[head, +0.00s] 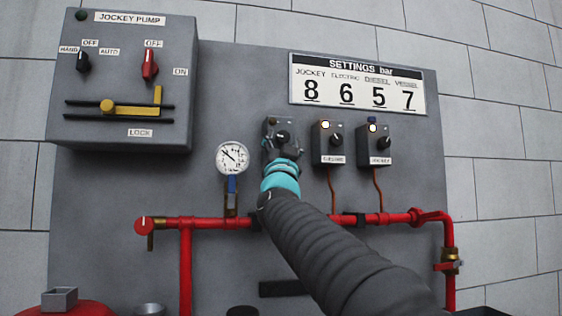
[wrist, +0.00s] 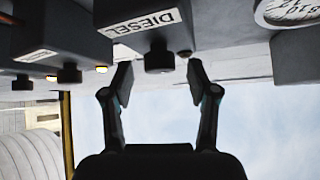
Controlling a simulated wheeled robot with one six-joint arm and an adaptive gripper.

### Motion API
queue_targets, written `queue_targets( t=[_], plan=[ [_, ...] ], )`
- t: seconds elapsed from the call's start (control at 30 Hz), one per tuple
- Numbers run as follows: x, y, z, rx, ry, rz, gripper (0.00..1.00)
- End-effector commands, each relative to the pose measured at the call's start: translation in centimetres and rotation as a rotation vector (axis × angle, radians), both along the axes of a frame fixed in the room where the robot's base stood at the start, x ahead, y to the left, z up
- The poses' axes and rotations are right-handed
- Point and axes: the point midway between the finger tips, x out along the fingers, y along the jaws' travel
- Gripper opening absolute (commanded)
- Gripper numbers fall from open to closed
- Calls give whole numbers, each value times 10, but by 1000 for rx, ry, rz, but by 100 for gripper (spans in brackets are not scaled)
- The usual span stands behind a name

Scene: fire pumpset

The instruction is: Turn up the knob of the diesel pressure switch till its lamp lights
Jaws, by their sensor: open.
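The diesel pressure switch (wrist: 150,22) is a grey box with a DIESEL label, upside down in the wrist view. Its dark round knob (wrist: 159,58) sticks out toward my gripper (wrist: 160,80). My gripper is open, one finger to each side of the knob's line, with a gap between fingertips and knob. In the head view the diesel switch (head: 270,128) is the leftmost of three boxes, partly hidden by my gripper (head: 281,148). Its knob (head: 282,136) shows between the fingers. Its lamp (head: 273,121) looks unlit.
The electric switch (head: 329,145) and the jockey switch (head: 375,147) stand to the right, both lamps lit. A pressure gauge (head: 233,158) is close on the left. A red pipe (head: 325,220) runs below. The settings board (head: 357,85) above reads diesel 5.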

Motion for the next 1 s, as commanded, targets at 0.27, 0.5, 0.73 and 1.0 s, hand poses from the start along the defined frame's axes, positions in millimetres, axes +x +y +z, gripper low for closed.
queue_targets(
  t=[0.27,0.5,0.73,1.0],
  plan=[
    [-28,0,-24,0,0,2,59],
    [-55,0,-48,-1,0,2,59],
    [-74,0,-66,1,-2,2,59],
    [-81,-1,-73,0,-1,2,59]
  ],
)
